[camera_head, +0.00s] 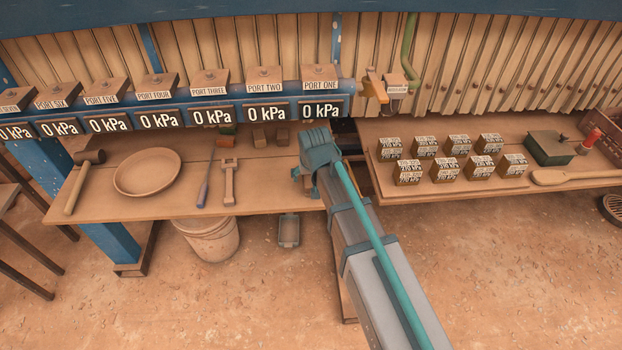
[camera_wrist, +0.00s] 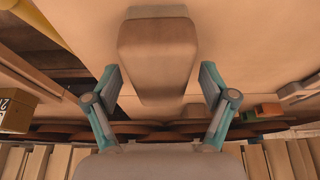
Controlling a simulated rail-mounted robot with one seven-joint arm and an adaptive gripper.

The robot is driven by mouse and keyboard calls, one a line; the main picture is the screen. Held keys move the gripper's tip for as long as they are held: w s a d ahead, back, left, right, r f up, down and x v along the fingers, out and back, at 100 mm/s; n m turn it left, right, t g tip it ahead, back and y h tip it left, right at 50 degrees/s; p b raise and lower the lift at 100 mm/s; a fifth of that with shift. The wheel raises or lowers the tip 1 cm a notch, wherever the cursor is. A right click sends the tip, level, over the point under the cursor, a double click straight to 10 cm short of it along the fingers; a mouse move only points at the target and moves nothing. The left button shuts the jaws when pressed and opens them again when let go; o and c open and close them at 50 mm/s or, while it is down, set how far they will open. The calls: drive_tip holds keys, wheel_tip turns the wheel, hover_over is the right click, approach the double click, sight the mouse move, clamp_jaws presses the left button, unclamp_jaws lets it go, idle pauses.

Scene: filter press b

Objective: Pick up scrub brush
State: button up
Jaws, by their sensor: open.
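A brown block with rounded edges, which looks like the scrub brush (camera_wrist: 158,48), fills the upper middle of the wrist view. It lies on the wooden bench top between the lines of my two fingers, with a gap on each side. My gripper (camera_wrist: 159,82) is open and holds nothing. In the head view my gripper (camera_head: 317,152) is over the right end of the left bench. My arm and gripper hide the brush there. How high the fingers are above the bench is hard to tell.
The blue beam (camera_head: 240,103) with port gauges runs behind. A dark gap separates the right bench with labelled blocks (camera_head: 459,143).

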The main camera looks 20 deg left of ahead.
drive_tip(key=shift+f, duration=0.15)
idle(0.3)
drive_tip(key=c, duration=1.3)
drive_tip(key=shift+r, duration=0.75)
drive_tip(key=shift+s+d+r, duration=0.1)
drive_tip(key=shift+s+r, duration=0.1)
drive_tip(key=shift+r, duration=0.05)
drive_tip(key=s+d+b, duration=0.2)
drive_tip(key=s, duration=0.2)
drive_tip(key=s+d+b, duration=0.2)
drive_tip(key=s, duration=0.3)
drive_tip(key=s+d+b, duration=0.1)
drive_tip(key=s+b, duration=0.2)
drive_tip(key=s, duration=0.1)
drive_tip(key=shift+s+d+f, duration=0.15)
drive_tip(key=shift+d+f, duration=0.25)
